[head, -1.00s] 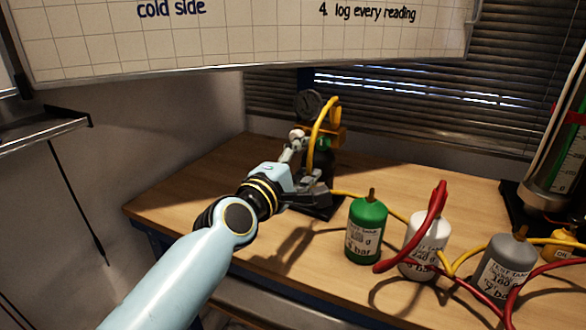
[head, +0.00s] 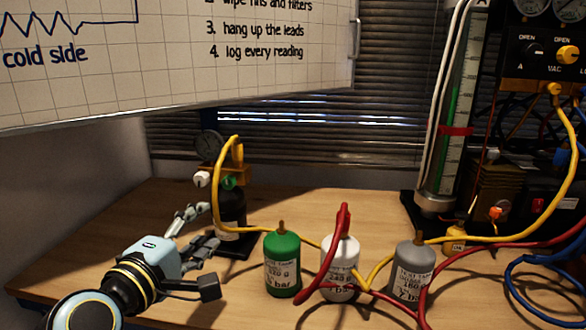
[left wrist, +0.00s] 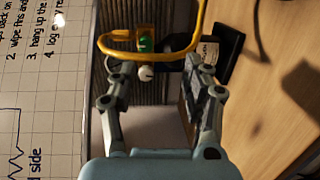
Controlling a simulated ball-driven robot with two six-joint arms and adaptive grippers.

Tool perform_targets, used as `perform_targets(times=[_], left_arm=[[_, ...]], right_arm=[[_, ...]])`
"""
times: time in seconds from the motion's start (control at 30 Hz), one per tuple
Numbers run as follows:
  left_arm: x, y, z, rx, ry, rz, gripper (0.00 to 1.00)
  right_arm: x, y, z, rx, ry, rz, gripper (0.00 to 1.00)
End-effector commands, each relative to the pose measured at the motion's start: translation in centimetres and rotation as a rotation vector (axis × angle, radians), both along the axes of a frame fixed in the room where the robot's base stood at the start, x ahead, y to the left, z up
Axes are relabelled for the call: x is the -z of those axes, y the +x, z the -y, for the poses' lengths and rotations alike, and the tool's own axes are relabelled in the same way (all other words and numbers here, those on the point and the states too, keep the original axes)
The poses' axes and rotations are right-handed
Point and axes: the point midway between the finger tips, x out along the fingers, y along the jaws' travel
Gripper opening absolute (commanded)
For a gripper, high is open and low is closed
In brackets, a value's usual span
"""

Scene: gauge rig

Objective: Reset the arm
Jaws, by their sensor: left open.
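My left arm comes in from the lower left in the head view. Its gripper (head: 200,228) is open and empty above the left part of the bench, in front of a dark bottle (head: 230,208) with a gauge and brass fittings. In the left wrist view the two fingers of the gripper (left wrist: 165,92) stand wide apart, with nothing between their tips. The bottle's green knob (left wrist: 146,42), white knob (left wrist: 145,73) and yellow hose (left wrist: 190,48) lie beyond the fingertips there. My right gripper is not in view.
A green tank (head: 283,265), a white tank (head: 341,262) and a grey tank (head: 411,272) stand in a row on the wooden bench (head: 330,207). Red, yellow and blue hoses cross the right side. A whiteboard (head: 180,75) hangs over the upper left.

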Motion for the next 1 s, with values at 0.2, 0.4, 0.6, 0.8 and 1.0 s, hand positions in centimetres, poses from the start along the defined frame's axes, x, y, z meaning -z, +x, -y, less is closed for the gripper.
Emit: perform_targets(times=[0.2,0.4,0.6,0.8,1.0], left_arm=[[5.6,-9.5,0.8,0.333,0.678,-0.263,0.50],[8.4,-17.1,-1.9,0.574,1.080,-0.468,0.50],[9.0,-23.2,-4.8,0.756,1.316,-0.634,0.50],[8.4,-28.5,-7.6,0.915,1.473,-0.785,0.50],[13.8,-27.5,-8.1,0.935,1.463,-0.812,0.50]], right_arm=[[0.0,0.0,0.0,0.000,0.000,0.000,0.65],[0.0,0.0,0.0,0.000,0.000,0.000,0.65],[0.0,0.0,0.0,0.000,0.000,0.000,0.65],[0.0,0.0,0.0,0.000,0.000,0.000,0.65],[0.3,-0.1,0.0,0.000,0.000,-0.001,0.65]])
